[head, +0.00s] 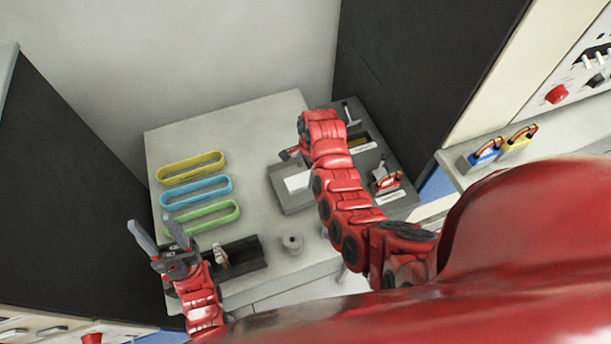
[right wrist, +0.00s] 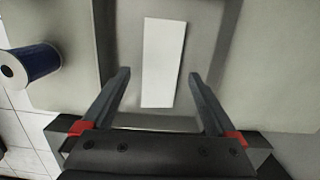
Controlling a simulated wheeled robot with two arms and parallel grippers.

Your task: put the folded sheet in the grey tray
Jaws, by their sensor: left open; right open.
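The folded sheet (head: 297,182) is a plain white rectangle. It lies flat inside the shallow grey tray (head: 284,203) in the middle of the table. In the right wrist view the sheet (right wrist: 163,60) shows whole, with the tray floor around it and the tray's walls at the sides. My right gripper (right wrist: 159,73) is open and empty above the tray, its fingers apart on either side of the sheet. In the head view my right arm hides part of the tray. My left gripper (head: 158,230) is open and empty at the table's left front.
Yellow (head: 190,167), blue (head: 197,191) and green (head: 205,217) oval rings lie at the left. A black holder (head: 245,258) and a spool (head: 291,242) are near the front edge. A dark organiser (head: 398,203) stands right of the tray. The table's back left is clear.

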